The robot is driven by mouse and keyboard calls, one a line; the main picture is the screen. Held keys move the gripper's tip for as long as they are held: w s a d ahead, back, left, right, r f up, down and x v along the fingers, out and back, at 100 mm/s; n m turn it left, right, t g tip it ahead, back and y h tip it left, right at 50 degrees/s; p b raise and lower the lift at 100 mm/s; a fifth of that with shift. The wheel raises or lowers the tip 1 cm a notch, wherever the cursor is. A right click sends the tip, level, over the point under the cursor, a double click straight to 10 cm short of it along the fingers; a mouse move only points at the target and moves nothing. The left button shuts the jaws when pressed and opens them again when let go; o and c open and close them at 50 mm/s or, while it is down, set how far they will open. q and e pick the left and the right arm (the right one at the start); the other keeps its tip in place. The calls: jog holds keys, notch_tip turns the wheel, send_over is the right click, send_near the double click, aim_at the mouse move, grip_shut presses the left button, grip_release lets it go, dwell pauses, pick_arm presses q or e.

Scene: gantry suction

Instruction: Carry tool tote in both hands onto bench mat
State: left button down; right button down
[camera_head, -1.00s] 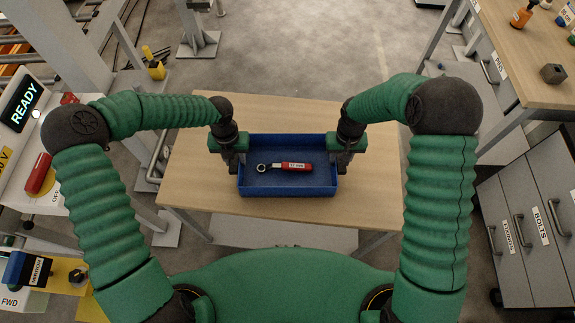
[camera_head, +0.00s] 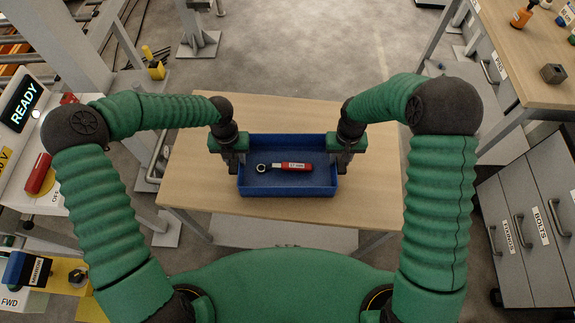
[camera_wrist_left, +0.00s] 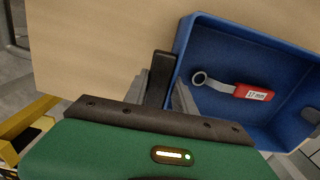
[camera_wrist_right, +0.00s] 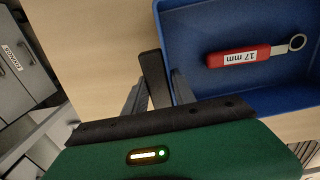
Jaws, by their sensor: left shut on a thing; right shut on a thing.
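The tool tote is an open blue tray (camera_head: 288,192) at the middle of the wooden table in the head view. A wrench with a red handle (camera_head: 296,166) marked 17 mm lies inside it. My left gripper (camera_head: 236,165) is shut on the tote's left wall, and the left wrist view shows its fingers (camera_wrist_left: 168,85) at that wall. My right gripper (camera_head: 341,165) is shut on the right wall, and its fingers show in the right wrist view (camera_wrist_right: 165,80). I cannot tell whether the tote touches the tabletop. I cannot make out a bench mat.
The wooden table (camera_head: 200,190) has bare top around the tote. A control panel reading READY (camera_head: 20,105) stands at left.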

dwell(0.6)
